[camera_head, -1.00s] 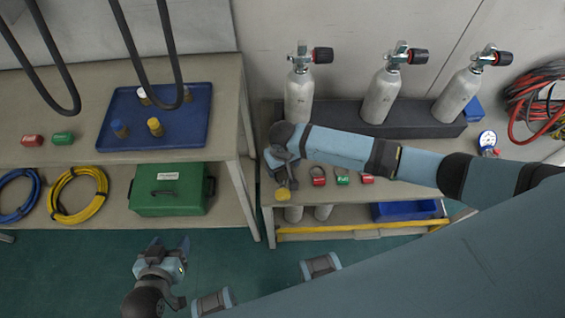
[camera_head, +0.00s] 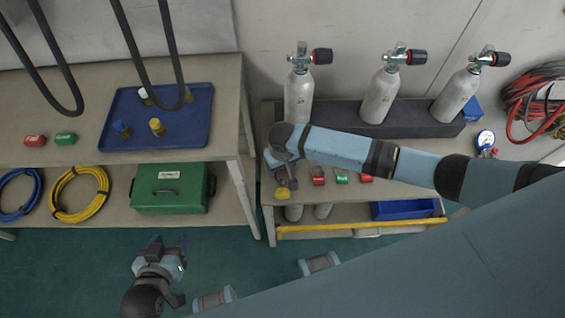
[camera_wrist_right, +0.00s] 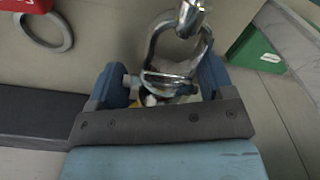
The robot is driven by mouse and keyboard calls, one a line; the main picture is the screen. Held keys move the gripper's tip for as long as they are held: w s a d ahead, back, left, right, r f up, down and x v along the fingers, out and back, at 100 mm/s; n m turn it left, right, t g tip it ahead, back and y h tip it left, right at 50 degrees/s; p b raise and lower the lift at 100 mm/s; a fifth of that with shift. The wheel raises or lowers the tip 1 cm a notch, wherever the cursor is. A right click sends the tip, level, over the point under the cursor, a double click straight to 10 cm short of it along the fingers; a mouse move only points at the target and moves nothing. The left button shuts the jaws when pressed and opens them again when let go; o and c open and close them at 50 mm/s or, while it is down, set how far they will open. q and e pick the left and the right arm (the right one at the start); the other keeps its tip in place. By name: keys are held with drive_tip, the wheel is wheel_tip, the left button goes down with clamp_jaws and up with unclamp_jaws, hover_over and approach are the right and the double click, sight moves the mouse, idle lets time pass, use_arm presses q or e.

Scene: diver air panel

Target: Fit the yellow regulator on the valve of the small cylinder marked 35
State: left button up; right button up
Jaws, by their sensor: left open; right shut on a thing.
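My right gripper (camera_head: 283,178) is shut over the front left corner of the right bench. It holds the yellow regulator (camera_head: 282,193), whose yellow end points toward the bench front. In the right wrist view, a shiny metal yoke (camera_wrist_right: 178,60) shows between the fingers (camera_wrist_right: 165,85), with a bit of yellow below. Three grey cylinders with black-knobbed valves, left (camera_head: 298,97), middle (camera_head: 380,95) and right (camera_head: 456,95), stand upright or slightly leaning in view at the back. Their markings are too small to read. My left gripper (camera_head: 168,243) is open and empty over the floor.
A blue tray (camera_head: 190,128) on the left bench holds several fittings, one with a yellow top (camera_head: 157,127). Red (camera_head: 318,181) and green (camera_head: 341,177) tags lie near my right gripper. A dark rack (camera_head: 420,122) runs along the cylinder bases. A gauge (camera_head: 485,139) stands at right.

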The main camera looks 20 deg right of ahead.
use_arm(q)
drive_tip(key=shift+d, duration=0.1)
use_arm(e)
drive_tip(key=shift+f, duration=0.2)
drive_tip(key=shift+f, duration=0.2)
idle(0.4)
drive_tip(key=o, duration=1.3)
use_arm(q)
drive_tip(key=shift+f, duration=0.1)
use_arm(e)
drive_tip(key=shift+r, duration=0.35)
use_arm(q)
drive_tip(key=shift+s+a+f+p, duration=0.3)
drive_tip(key=shift+a+p, duration=0.05)
drive_tip(key=shift+p, duration=0.65)
use_arm(e)
drive_tip(key=r, duration=1.3)
drive_tip(key=shift+s, duration=0.3)
use_arm(q)
drive_tip(key=shift+r, duration=0.15)
